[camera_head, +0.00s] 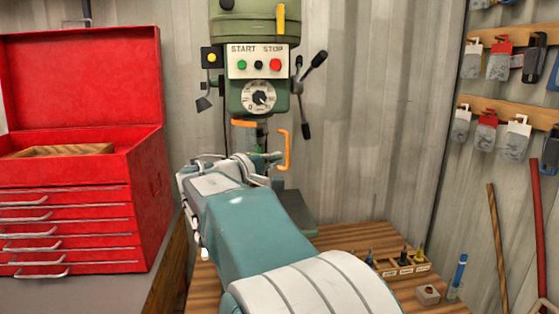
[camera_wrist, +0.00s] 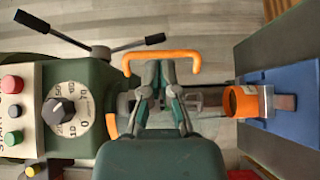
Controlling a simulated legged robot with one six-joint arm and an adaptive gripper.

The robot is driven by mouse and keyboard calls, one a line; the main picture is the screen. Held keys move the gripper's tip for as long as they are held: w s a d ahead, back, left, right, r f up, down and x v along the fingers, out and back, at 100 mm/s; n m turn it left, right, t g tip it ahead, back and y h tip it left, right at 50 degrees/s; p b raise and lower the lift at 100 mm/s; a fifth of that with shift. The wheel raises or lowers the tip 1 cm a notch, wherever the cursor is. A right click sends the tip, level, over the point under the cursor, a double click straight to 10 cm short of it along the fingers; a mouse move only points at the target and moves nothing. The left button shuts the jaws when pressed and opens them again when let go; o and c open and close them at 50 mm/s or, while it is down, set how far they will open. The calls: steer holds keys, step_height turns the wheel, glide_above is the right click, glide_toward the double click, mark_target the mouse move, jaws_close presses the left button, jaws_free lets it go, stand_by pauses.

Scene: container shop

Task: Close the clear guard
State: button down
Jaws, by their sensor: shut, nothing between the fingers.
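The drill press (camera_head: 258,75) stands against the wall, with START and STOP buttons and a dial. An orange U-shaped handle (camera_head: 284,150) sits below its head; it also shows in the wrist view (camera_wrist: 165,55). A second orange piece (camera_head: 244,123) is at the head's lower edge. The clear guard itself is hard to make out around the spindle. My gripper (camera_wrist: 160,68) is shut and empty, its fingertips close to the orange handle; I cannot tell whether they touch. In the head view my arm hides much of the press's lower part.
A black-knobbed feed lever (camera_head: 307,75) sticks out right of the press. A red toolbox (camera_head: 75,155) stands left. A small bit holder (camera_head: 400,266) is on the wooden bench (camera_head: 350,239).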

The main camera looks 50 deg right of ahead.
steer(key=s+a, duration=0.2)
steer(key=a, duration=0.9)
steer(key=s+a+f+t+y, duration=0.1)
steer(key=s+a+f+y, duration=0.1)
steer(key=a+f+y, duration=0.3)
steer(key=s+a+f+t+y, duration=0.1)
steer(key=s+f+y, duration=0.15)
steer(key=f, duration=0.35)
steer(key=s+a+f+t+y, duration=0.2)
steer(key=a+f+y, duration=0.3)
steer(key=a, duration=0.4)
steer(key=s+a+f+t+y, duration=0.2)
steer(key=s+a+f+y, duration=0.2)
steer(key=a+f, duration=0.3)
steer(key=a+y, duration=0.1)
steer(key=a, duration=0.2)
steer(key=shift+a, duration=0.3)
steer(key=shift+y, duration=0.25)
